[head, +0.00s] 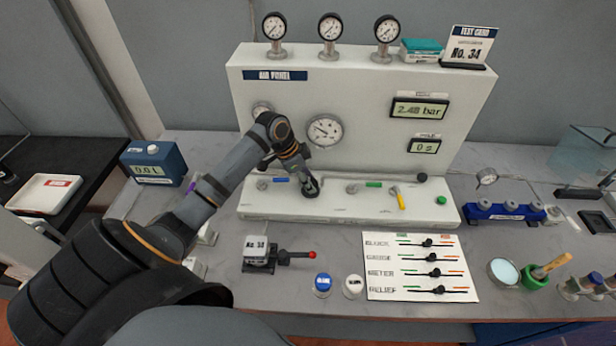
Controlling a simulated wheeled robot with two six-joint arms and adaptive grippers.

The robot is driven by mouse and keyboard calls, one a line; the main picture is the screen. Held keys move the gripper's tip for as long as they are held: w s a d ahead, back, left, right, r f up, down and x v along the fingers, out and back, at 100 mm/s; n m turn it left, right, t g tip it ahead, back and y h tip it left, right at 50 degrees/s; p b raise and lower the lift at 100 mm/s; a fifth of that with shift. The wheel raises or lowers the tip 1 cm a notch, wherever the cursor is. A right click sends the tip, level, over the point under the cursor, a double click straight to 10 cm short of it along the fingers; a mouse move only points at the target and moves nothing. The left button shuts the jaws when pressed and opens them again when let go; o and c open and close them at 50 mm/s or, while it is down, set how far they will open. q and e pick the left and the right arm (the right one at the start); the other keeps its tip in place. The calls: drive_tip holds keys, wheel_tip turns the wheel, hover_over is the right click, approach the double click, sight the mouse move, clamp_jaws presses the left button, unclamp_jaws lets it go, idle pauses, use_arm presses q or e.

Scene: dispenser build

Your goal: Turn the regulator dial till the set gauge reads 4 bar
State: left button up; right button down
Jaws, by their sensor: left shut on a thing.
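The white air panel (360,85) stands at the back of the bench. My left gripper (309,188) reaches down to the panel's base ledge, left of its middle, and is shut on what looks like the regulator dial, mostly hidden by the fingers. A digital display (419,109) at the panel's right reads about 2.48 bar; its small label is unreadable. A round gauge (325,131) sits above the gripper, its needle too small to read exactly. Another gauge (262,110) is partly covered by my left arm. My right gripper is not in view.
Valves with green (373,184) and yellow (400,200) handles sit right of my gripper. A second display (424,146) reads 0 s. Several small gauges top the panel. A block with a red-tipped lever (258,251), blue (323,284) and white caps and a slider card (420,289) lie in front.

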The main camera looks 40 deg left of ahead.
use_arm(q)
drive_tip(key=m+g, duration=0.1)
drive_tip(key=m, duration=0.2)
drive_tip(key=shift+w+m+h, duration=0.15)
drive_tip(key=shift+m+h, duration=0.15)
drive_tip(key=shift+h, duration=0.1)
drive_tip(key=shift+a+m+g+b, duration=0.1)
drive_tip(key=shift+m+g+b, duration=0.5)
drive_tip(key=shift+m, duration=1)
drive_tip(key=o, duration=1.1)
drive_tip(key=shift+o, duration=0.2)
wheel_tip(320, 180, up, 10)
drive_tip(key=shift+f, duration=0.15)
